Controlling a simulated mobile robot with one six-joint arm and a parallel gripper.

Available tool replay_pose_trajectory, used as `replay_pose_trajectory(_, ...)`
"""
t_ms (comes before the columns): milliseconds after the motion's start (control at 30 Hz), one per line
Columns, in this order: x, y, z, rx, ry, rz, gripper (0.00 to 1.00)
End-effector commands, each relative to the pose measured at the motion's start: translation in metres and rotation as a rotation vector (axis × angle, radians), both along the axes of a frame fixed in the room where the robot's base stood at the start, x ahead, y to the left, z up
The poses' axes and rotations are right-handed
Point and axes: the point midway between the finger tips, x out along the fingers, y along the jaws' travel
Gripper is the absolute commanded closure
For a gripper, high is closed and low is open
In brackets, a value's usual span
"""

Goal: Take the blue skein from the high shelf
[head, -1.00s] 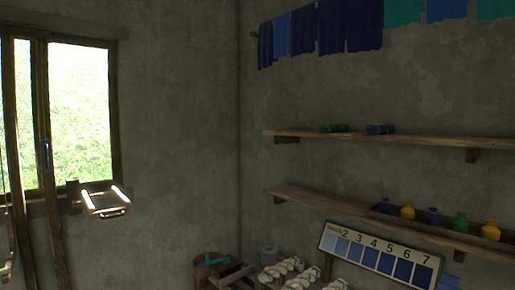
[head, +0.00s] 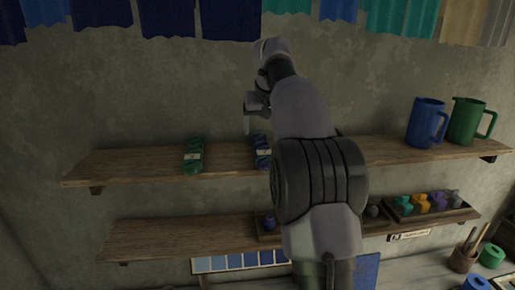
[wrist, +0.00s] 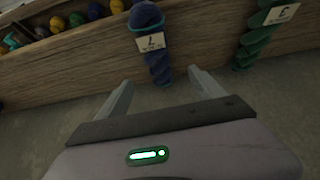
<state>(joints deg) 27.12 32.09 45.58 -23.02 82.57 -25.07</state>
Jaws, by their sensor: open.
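The blue skein (head: 262,150) lies on the high shelf (head: 130,164), partly hidden behind my arm in the head view. In the wrist view the blue skein (wrist: 152,52) is a twisted dark blue hank with a pale tag, and its near end points between my fingers. My gripper (wrist: 160,80) is open and empty, with one finger to each side of that end. I cannot tell how far apart they are in depth. In the head view my gripper (head: 249,118) is above the shelf.
A green skein (head: 193,155) with a tag lies left of the blue one; it also shows in the wrist view (wrist: 262,32). Blue (head: 424,122) and green (head: 466,121) jugs stand at the shelf's right. A lower shelf (head: 170,238) holds small coloured pots. Cloths (head: 230,18) hang above.

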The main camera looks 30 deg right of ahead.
Motion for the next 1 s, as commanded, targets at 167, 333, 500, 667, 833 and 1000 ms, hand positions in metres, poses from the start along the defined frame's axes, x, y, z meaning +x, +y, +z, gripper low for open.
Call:
replay_pose_trajectory(167, 0.02, -0.009, -0.035, 0.002, 0.001, 0.001, 0.21)
replay_pose_trajectory(333, 0.029, -0.014, -0.054, 0.001, 0.001, 0.001, 0.21)
replay_pose_trajectory(500, 0.042, -0.021, -0.082, 0.001, 0.0, 0.001, 0.21)
replay_pose_trajectory(667, 0.046, -0.023, -0.089, 0.0, -0.002, 0.001, 0.21)
replay_pose_trajectory(833, 0.045, -0.023, -0.089, 0.0, -0.002, 0.001, 0.31)
replay_pose_trajectory(1000, 0.045, -0.023, -0.088, 0.0, -0.002, 0.001, 0.65)
